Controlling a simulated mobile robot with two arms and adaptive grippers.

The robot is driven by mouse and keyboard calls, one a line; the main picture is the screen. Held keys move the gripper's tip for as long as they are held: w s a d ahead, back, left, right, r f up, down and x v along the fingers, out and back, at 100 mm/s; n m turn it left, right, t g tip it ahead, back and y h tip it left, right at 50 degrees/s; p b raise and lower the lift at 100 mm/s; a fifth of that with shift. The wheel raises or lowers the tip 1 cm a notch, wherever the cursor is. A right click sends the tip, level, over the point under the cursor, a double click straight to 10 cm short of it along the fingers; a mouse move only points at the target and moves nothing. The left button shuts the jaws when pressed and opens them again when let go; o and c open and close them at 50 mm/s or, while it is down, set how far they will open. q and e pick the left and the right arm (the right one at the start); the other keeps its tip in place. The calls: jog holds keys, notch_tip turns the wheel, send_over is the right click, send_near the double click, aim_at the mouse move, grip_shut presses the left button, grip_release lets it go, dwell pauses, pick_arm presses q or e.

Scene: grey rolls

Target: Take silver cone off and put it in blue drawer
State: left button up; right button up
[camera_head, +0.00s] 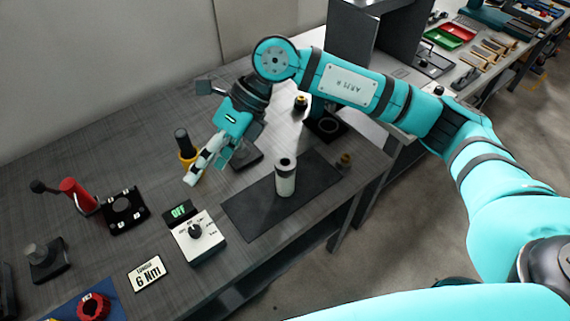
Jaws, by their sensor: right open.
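My right gripper (206,172) is open and empty above the back middle of the grey workbench, its fingers pointing down and left. It shows just in front of a black-handled tool in a yellow ring (184,143); I cannot tell if they touch. A pale grey roll (286,180) with a dark top stands upright on a black mat, right of the gripper. I cannot make out a clear silver cone; a small silver-grey piece (38,252) sits on a black base at the far left. No blue drawer is clearly visible. My left gripper is not in view.
A dial box (199,238) with an OFF display, a "6 Nm" sign (147,273) and a red-handled lever (78,196) stand at left. A red knob (94,306) is on a blue surface at bottom left. The black mat (248,212) is mostly free.

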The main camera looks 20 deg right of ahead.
jog(key=w+d+t+h, duration=0.1)
jog(key=w+d+h, duration=0.3)
jog(key=d, duration=0.3)
jog(key=m+t+h+p, duration=0.1)
jog(key=h+p, duration=0.3)
send_over(284, 162)
jog(key=s, duration=0.2)
notch_tip(284, 162, down, 11)
jog(key=f+p, duration=0.1)
jog(key=f, duration=0.1)
jog(key=w+f+p, duration=0.1)
jog(key=f, duration=0.1)
jog(key=shift+a+f, duration=0.15)
jog(key=shift+f, duration=0.45)
jog(key=shift+r, duration=0.1)
jog(key=c, duration=1.5)
